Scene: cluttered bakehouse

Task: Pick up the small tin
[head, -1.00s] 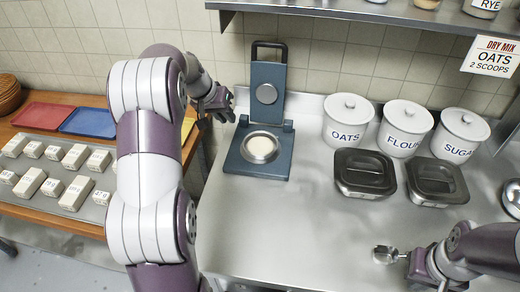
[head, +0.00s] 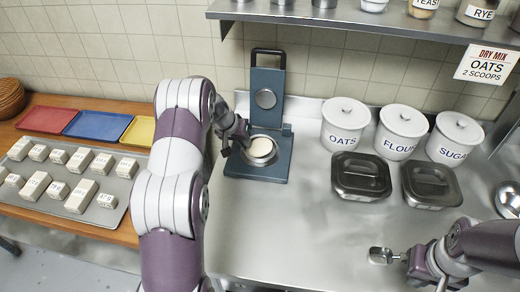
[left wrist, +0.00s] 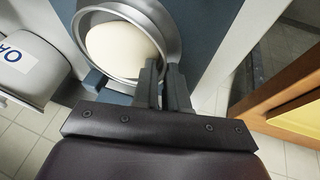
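The small tin (head: 261,151) is a round metal tin with pale dough in it. It sits on the base of the blue-grey press (head: 256,172), below the raised upper plate. The tin also shows in the left wrist view (left wrist: 92,22). My left gripper (head: 232,147) is at the tin's left rim in the head view. In the left wrist view my fingers (left wrist: 164,72) are close together at the rim, one seeming inside and one outside; whether they grip it is unclear. My right gripper (head: 404,258) is shut on a small metal scoop (head: 381,255).
White jars marked oats (head: 345,125), flour (head: 401,132) and sugar (head: 456,140) stand at the back. Two dark lidded tins (head: 361,176) (head: 431,184) stand in front of them. A tray (head: 122,206) of labelled blocks lies left. The middle counter is clear.

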